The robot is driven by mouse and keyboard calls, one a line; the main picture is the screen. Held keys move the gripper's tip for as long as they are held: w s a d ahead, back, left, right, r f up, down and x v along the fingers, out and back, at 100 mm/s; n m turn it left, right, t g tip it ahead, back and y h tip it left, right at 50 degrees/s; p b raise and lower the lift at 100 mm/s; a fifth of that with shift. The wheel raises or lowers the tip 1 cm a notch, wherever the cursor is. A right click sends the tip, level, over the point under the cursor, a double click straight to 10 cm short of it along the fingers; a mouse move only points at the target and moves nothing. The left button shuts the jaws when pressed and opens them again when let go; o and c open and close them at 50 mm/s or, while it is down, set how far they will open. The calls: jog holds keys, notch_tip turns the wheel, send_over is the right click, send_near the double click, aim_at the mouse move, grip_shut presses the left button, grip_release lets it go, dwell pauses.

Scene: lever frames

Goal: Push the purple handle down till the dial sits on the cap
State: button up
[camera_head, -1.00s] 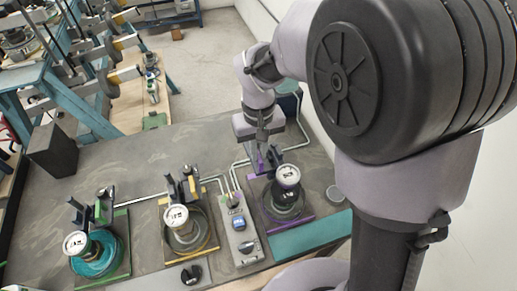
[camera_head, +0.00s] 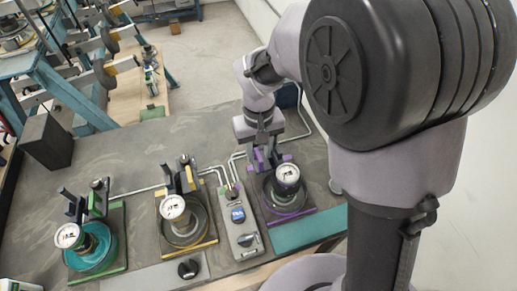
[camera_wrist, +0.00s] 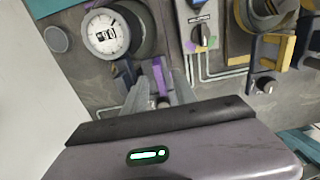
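The purple handle (camera_wrist: 161,76) shows in the wrist view between the two fingers of my gripper (camera_wrist: 162,92). The fingers stand apart with a gap around it; whether either touches it is unclear. In the head view my gripper (camera_head: 262,152) is at the purple station's rear, partly hiding the handle. The white-faced dial (camera_head: 287,173) stands in front of the gripper, above a dark round base (camera_head: 284,201) on a purple-edged plate. The dial also shows at upper left in the wrist view (camera_wrist: 106,34). The cap is hidden under the dial, so I cannot tell whether they touch.
Similar yellow (camera_head: 173,207) and green (camera_head: 68,235) dial stations stand to the left. A grey control panel (camera_head: 240,226) with a blue display and knob sits close beside the purple station. Pipes run behind. A white wall is at right.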

notch_tip(320, 180, up, 18)
jog(key=p, duration=0.6)
jog(key=shift+f, duration=0.25)
jog(key=s+d+f+m+t+y+b, duration=0.1)
jog(key=s+d+f+m+t+b, duration=0.2)
jog(key=s+b, duration=0.3)
jog(key=s+d+f+m+t+y+b, duration=0.1)
jog(key=s+d+f+m+b, duration=0.3)
jog(key=s, duration=0.6)
jog(key=shift+s+d+f+m+t+b, duration=0.3)
jog(key=shift+d+f+t+b, duration=0.25)
jog(key=shift+t+b, duration=0.5)
